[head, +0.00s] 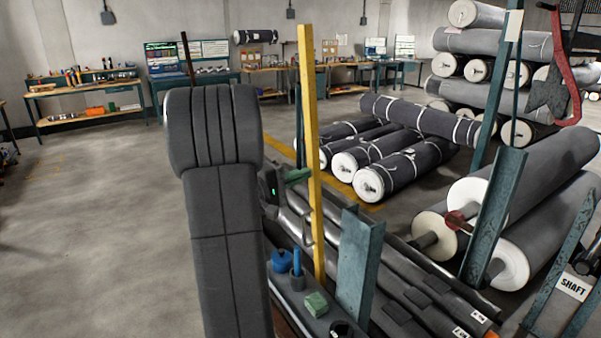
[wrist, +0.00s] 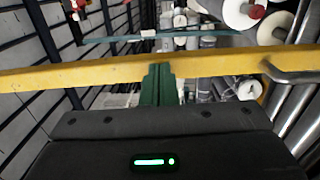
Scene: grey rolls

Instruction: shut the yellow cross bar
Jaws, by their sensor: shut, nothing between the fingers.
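The yellow cross bar (head: 312,130) stands upright, almost vertical, beside a teal post (head: 358,262). In the wrist view the yellow bar (wrist: 80,75) runs across the whole picture. A grey metal handle (wrist: 292,76) shows near its right end there. My gripper (head: 308,172) is at about the bar's mid-height, on its left side. Its green fingers (wrist: 158,72) are shut and empty, with the tips overlapping the bar's near edge in the wrist view. I cannot tell whether they touch it.
Below lies a rack of dark shafts (head: 405,285). A shelf there holds a blue cup (head: 281,262) and a green block (head: 316,304). Large grey rolls (head: 545,190) lie at the right, with dark wrapped rolls (head: 400,170) behind. The floor at left is open.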

